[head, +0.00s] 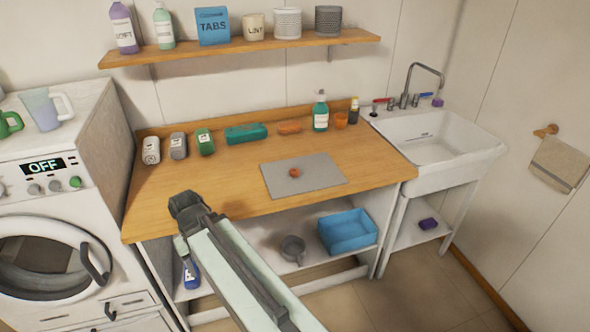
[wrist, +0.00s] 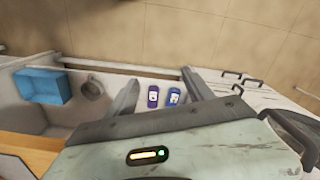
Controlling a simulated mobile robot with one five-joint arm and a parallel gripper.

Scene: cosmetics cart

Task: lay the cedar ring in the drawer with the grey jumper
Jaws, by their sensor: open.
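A small reddish-brown round piece (head: 294,173), which looks like the cedar ring, lies on a grey mat (head: 325,184) on the wooden counter. Its hole is too small to make out. My gripper (head: 187,203) is over the counter's front left edge, well left of the mat and apart from the ring. In the wrist view its two fingers (wrist: 166,82) are spread with nothing between them. Shut drawer fronts with dark handles (head: 125,305) show below the washing machine; they also show in the wrist view (wrist: 232,75). No grey jumper is visible.
Several bottles and soaps line the counter's back, including a green pump bottle (head: 320,115). A blue bin (head: 348,232) and grey mug (head: 292,248) stand on the shelf below. A washing machine (head: 50,230) is left, a sink (head: 430,140) right. The counter's front middle is clear.

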